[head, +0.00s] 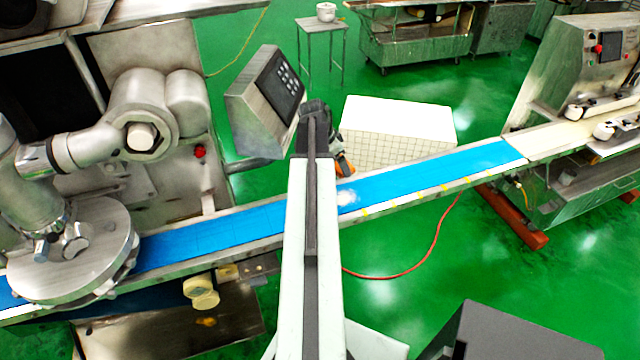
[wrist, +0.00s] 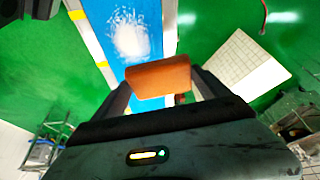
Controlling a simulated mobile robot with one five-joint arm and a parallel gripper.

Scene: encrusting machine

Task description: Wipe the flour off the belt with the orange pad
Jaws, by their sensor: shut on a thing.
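The blue belt (head: 430,175) runs across the head view from lower left to upper right. A white flour patch (head: 347,197) lies on it just right of my arm; in the wrist view the flour (wrist: 130,40) is a pale smear on the blue. My gripper (wrist: 160,90) is shut on the orange pad (wrist: 158,78), which sits between its fingers. In the head view my gripper (head: 335,150) is over the far side of the belt, and the orange pad (head: 345,166) shows partly behind my arm. I cannot tell whether the pad touches the belt.
A control panel box (head: 268,95) stands beyond the belt, left of my gripper. A white tiled block (head: 395,130) is behind the belt. The encrusting machine (head: 150,130) is at left, another machine (head: 590,90) at right. A red hose (head: 410,270) lies on the green floor.

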